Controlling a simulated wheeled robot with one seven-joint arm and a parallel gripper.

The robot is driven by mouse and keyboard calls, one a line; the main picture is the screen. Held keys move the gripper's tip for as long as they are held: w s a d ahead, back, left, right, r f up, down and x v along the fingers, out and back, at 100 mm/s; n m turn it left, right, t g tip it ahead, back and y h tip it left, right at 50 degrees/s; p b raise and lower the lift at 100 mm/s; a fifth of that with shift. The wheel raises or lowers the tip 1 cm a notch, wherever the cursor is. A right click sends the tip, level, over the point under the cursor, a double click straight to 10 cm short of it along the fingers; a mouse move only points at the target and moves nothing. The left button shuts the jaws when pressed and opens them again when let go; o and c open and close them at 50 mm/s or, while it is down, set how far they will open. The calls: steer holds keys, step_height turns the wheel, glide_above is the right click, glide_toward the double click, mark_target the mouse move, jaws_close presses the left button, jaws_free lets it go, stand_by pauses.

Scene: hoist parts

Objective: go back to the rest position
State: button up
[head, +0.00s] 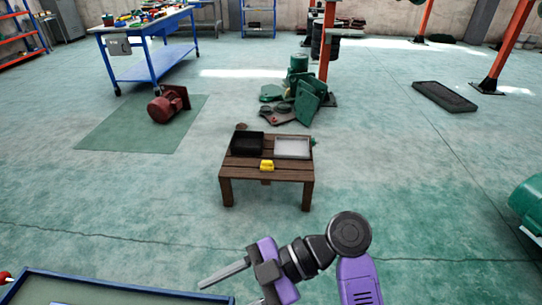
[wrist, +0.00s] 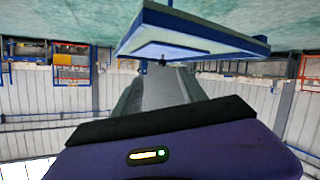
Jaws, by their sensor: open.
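My gripper (head: 222,292) is at the bottom centre of the head view, in front of the small wooden table. Its grey fingers point left and are apart, with nothing seen between them. My purple and black arm bends to the right of it. The wrist picture appears upside down.
A wooden table (head: 240,172) holds a black tray (head: 247,143), a pale tray (head: 292,147) and a yellow part (head: 267,165). A blue-edged surface (head: 100,289) lies at bottom left, near my gripper. A red motor (head: 165,106) and green parts (head: 308,100) stand behind. Open floor surrounds the table.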

steer(key=w+m+t, duration=0.9)
steer(key=w+m, duration=0.1)
steer(key=w, duration=0.1)
steer(key=s+d+f+m+t+h, duration=0.1)
steer(key=d+f+m+t+h, duration=0.2)
steer(key=d+m+t, duration=0.4)
steer(key=s+d+f+m+t+h, duration=0.1)
steer(key=d+f+m+t+h, duration=0.2)
steer(key=d, duration=0.6)
steer(key=s+d+r+m+t+h, duration=0.1)
steer(key=s+d+r+m+h, duration=0.15)
steer(key=s+d, duration=0.3)
steer(key=s+d+r+m+t+h, duration=0.1)
steer(key=s+d+m+t+h, duration=0.2)
steer(key=s, duration=0.4)
steer(key=s+d+g+h, duration=0.1)
steer(key=s+d, duration=0.1)
steer(key=s, duration=0.7)
steer(key=s+d+r+g+p, duration=0.1)
steer(key=s+d+g, duration=0.1)
steer(key=s, duration=0.7)
steer(key=shift+r+g+h, duration=0.15)
steer(key=shift+g+h, duration=0.15)
steer(key=shift+h, duration=0.05)
